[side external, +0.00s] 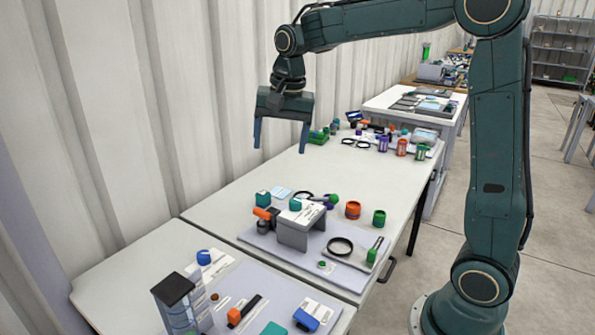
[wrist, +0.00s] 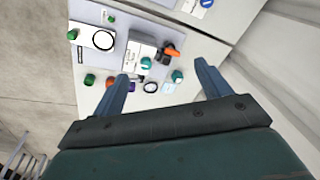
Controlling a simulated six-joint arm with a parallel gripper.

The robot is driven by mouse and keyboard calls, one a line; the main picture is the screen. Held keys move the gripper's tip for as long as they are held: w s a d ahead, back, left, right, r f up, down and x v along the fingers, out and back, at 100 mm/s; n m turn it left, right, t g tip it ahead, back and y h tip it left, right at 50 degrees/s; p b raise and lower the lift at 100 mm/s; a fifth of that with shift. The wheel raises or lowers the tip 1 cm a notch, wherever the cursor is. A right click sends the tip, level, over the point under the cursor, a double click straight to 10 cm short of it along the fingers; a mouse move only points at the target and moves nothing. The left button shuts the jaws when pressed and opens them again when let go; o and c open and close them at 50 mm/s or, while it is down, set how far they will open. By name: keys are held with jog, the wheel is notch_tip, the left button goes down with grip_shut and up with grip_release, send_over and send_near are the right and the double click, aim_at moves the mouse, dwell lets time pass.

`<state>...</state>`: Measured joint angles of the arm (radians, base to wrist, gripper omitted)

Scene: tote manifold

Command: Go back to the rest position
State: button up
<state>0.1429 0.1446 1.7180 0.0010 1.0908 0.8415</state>
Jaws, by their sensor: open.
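My gripper (side external: 282,135) hangs above the back part of the long white table, pointing down. Its two blue fingers are spread apart with nothing between them. In the wrist view my gripper (wrist: 163,83) also shows open and empty, with the table surface well beyond its fingertips. The grey block-shaped manifold (side external: 300,226) stands on a grey mat on the table, in front of and below my gripper. An orange-handled part (side external: 264,214) sits at its left side.
An orange cup (side external: 353,210) and a green cup (side external: 379,218) stand right of the manifold. A black ring (side external: 340,246) lies on a pale plate. A corrugated wall (side external: 120,110) runs along the left.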

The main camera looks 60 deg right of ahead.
jog(key=s+a+n+t, duration=0.1)
jog(key=s+a+n, duration=0.1)
jog(key=s, duration=0.6)
jog(key=s+a+f+n+t, duration=0.1)
jog(key=s+a+n, duration=0.1)
jog(key=s+n, duration=0.3)
jog(key=s+a+n+t, duration=0.1)
jog(key=s+n, duration=0.3)
jog(key=s, duration=0.7)
jog(key=shift+s+a+f, duration=0.25)
jog(key=shift+a+f, duration=0.05)
jog(key=shift+a, duration=0.25)
